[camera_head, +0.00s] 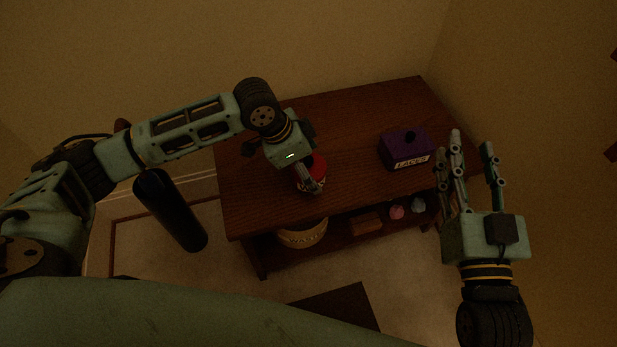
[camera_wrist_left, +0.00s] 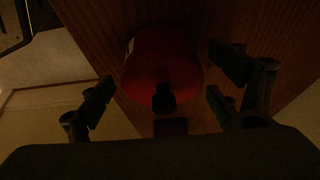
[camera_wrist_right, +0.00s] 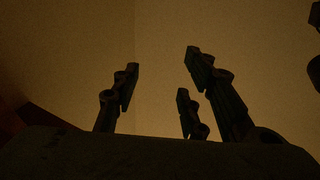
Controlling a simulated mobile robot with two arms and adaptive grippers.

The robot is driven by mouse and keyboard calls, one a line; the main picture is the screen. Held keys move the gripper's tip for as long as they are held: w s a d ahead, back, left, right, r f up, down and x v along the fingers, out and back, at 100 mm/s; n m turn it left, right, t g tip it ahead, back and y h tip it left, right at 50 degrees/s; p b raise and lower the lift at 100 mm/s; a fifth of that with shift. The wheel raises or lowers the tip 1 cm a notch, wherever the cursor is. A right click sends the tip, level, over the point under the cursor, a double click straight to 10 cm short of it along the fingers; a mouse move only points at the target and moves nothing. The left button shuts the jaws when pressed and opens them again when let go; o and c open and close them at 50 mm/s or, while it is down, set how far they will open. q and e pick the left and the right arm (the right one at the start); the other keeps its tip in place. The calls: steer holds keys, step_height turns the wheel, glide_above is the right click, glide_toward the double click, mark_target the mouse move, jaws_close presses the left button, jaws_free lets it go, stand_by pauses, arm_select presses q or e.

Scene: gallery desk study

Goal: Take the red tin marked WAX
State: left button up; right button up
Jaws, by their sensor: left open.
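A red tin (camera_head: 318,168) stands on the dark wooden table, partly hidden behind my left gripper in the head view. It also shows as a red round shape in the left wrist view (camera_wrist_left: 165,65), with a pale label patch at its left edge; I cannot read the lettering. My left gripper (camera_head: 312,186) is open above the tin.
A purple box marked LACES (camera_head: 404,148) stands on the table (camera_head: 350,115), right of the tin. The lower shelf holds a round yellowish container (camera_head: 303,234), a brown block (camera_head: 366,222) and small pink and grey items. A dark cylinder (camera_head: 170,210) is at left. The tabletop's back is clear.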

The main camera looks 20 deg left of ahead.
arm_select(q)
steer(key=shift+w+d+f, duration=0.1)
steer(key=shift+f, duration=0.15)
steer(key=shift+c, duration=0.4)
steer(key=c, duration=1.7)
steer(key=shift+r, duration=0.1)
steer(key=shift+c, duration=0.4)
steer(key=shift+r, duration=0.1)
